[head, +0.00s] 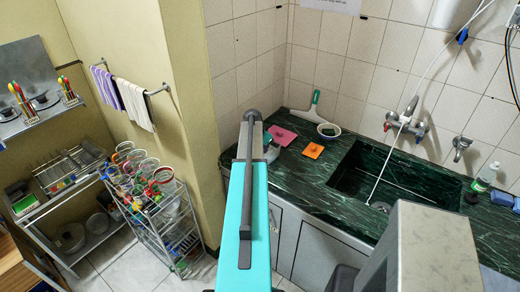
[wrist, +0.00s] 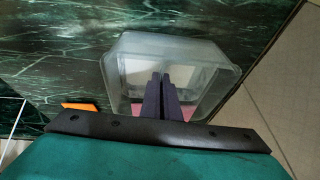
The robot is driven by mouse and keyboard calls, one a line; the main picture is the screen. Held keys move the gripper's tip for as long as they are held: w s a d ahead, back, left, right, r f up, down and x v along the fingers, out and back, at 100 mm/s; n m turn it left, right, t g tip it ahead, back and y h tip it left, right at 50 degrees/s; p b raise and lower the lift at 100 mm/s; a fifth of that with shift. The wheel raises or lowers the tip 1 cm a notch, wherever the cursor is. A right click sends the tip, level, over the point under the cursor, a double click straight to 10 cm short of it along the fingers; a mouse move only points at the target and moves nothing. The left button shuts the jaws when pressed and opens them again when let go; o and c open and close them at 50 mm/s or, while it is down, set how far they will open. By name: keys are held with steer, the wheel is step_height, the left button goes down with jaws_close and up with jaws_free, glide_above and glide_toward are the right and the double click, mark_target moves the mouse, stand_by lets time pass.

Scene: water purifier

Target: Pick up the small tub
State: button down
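The small tub (wrist: 205,50) is clear and translucent, on the dark green counter in the wrist view. In the head view the tub (head: 271,152) shows partly behind the end of my arm, at the counter's left end. My gripper (wrist: 158,78) has two dark fingers close together with at most a thin gap, in front of the tub's middle. I see no tub wall between them, and cannot tell how deep the tips reach. In the head view the fingers are hidden by my arm.
A pink pad (head: 281,136) lies just behind the tub, and an orange pad (head: 313,151) lies to its right. The sink (head: 390,178) is further right. The yellow wall (head: 195,90) closes the left side.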

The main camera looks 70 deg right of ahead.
steer(key=shift+r, duration=0.1)
steer(key=shift+r+b, duration=1.95)
steer(key=shift+r, duration=3)
steer(key=shift+f+b, duration=0.1)
steer(key=shift+b, duration=0.25)
steer(key=shift+s+a+r+b, duration=0.25)
steer(key=shift+s+b, duration=0.3)
steer(key=shift+b, duration=0.6)
steer(key=shift+s+a+r+b, duration=0.15)
steer(key=shift+s+a+b, duration=0.25)
steer(key=shift+b, duration=0.7)
steer(key=shift+s+d+f, duration=0.1)
steer(key=shift+f+p, duration=0.9)
steer(key=shift+f, duration=2.15)
